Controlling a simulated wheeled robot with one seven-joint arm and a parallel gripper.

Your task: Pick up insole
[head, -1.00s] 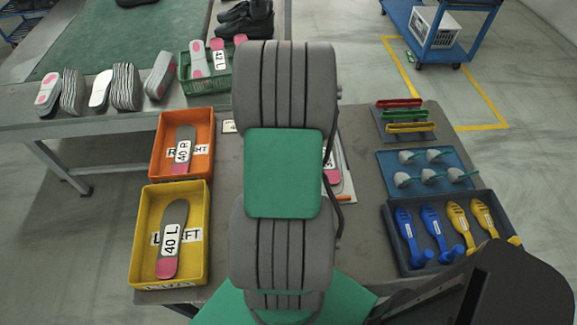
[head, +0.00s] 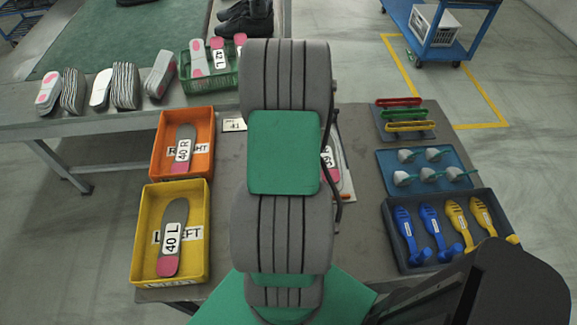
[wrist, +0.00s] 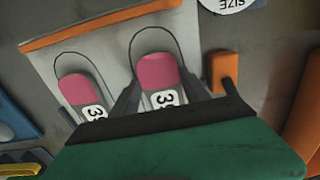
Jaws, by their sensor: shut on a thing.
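In the wrist view, a grey insole with a pink end (wrist: 157,72) and a label that seems to read 39 lies between the fingers of my gripper (wrist: 162,90), which is shut on it. A second similar insole (wrist: 78,82) lies to its left on a white board (wrist: 105,50) with drawn outlines. I cannot tell whether the held insole is clear of the board. In the head view my arm hides my gripper and most of the board; a pink insole end (head: 329,176) shows beside the arm.
A yellow bin (head: 143,240) holds an insole marked 40 L, and an orange bin (head: 157,140) one marked 40 R. Blue trays of tools (head: 395,265) stand at the right. An orange block (wrist: 222,70) sits close right of my gripper in the wrist view.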

